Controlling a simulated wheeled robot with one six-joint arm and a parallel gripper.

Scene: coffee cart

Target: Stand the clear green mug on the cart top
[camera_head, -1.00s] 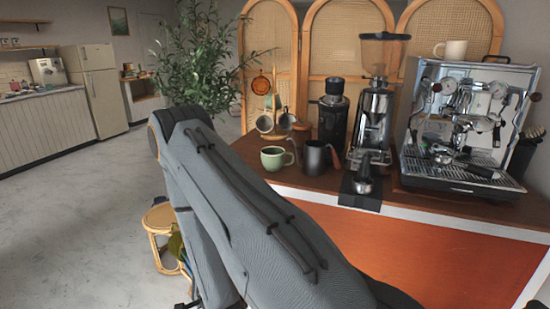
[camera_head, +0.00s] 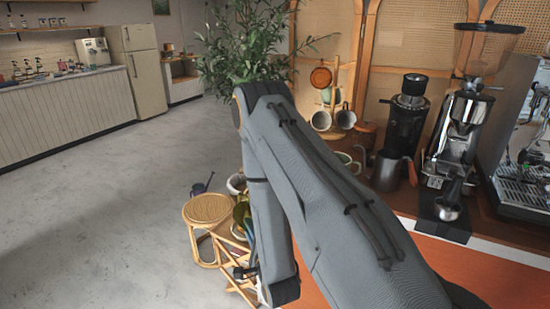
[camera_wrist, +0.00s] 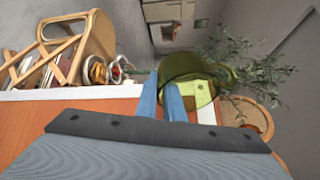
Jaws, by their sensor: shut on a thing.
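The clear green mug (camera_wrist: 190,68) is between the blue fingers of my gripper (camera_wrist: 160,84) in the wrist view. The gripper is shut on it. My arm hides most of the gripper there. I cannot tell whether the mug is upright. The brown cart top (camera_head: 405,203) lies to the right, partly hidden by my arm.
A pale green mug (camera_head: 346,160), a dark pitcher (camera_head: 386,170), grinders (camera_head: 404,120) and an espresso machine (camera_head: 525,150) stand on the cart. A mug rack (camera_head: 330,100) is at its back. A rattan stool (camera_head: 208,209) stands left on the floor.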

